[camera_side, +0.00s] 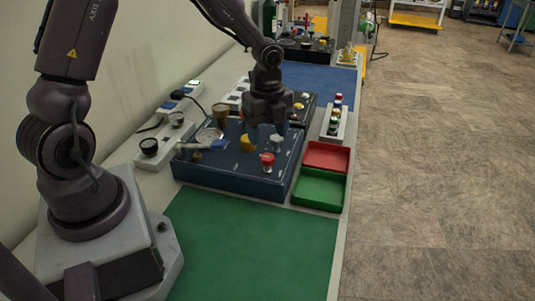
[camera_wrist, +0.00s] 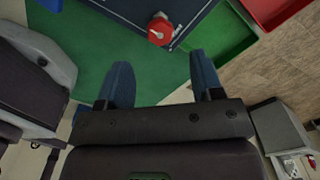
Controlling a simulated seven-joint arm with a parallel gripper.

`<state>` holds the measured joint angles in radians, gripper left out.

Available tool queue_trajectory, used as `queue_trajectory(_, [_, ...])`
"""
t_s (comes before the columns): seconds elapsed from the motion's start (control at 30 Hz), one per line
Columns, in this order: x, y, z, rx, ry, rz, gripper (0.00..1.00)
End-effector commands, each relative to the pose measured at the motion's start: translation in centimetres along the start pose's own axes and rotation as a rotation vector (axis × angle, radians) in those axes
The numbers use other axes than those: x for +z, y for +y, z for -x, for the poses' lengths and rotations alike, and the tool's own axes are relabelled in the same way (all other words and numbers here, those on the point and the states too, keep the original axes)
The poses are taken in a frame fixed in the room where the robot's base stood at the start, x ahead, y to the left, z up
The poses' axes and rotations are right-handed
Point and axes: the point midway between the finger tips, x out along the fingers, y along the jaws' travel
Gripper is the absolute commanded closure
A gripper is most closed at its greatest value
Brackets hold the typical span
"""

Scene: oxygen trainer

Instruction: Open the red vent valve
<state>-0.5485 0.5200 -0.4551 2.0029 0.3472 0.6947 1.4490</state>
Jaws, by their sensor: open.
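The red vent valve (camera_side: 267,159) is a small red knob on the near right part of the dark blue panel box (camera_side: 225,182). In the wrist view the red valve (camera_wrist: 160,30) lies ahead of the fingertips, roughly centred between them, with a pale mark on its top. My gripper (camera_side: 267,128) is above the panel, over its far right part, pointing down. In the wrist view my gripper (camera_wrist: 160,62) has its two blue fingers spread wide with nothing between them. The gripper is apart from the red valve.
A yellow knob (camera_side: 247,143) and a grey knob (camera_side: 276,142) stand on the panel near the red valve. Gauges (camera_side: 209,135) stand at the panel's left. A red tray (camera_side: 327,155) and a green tray (camera_side: 319,188) lie to the right. The green mat (camera_side: 245,245) in front is clear.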

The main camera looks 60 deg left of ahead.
Motion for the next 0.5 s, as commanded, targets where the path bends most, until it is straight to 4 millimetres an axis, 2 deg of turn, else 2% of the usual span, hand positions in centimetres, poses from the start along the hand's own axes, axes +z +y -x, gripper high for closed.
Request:
queue_trajectory(0.03, [-0.1, 0.1, -1.2, 0.006, 0.002, -0.001, 0.4])
queue_trajectory(0.2, [-0.1, 0.1, -4.3, 0.003, 0.001, 0.0, 0.4])
queue_trajectory(0.33, [0.0, 0.0, -5.8, 0.002, 0.001, 0.002, 0.4])
queue_trajectory(0.5, [0.0, 0.0, -6.7, 0.0, -0.001, 0.001, 0.4])
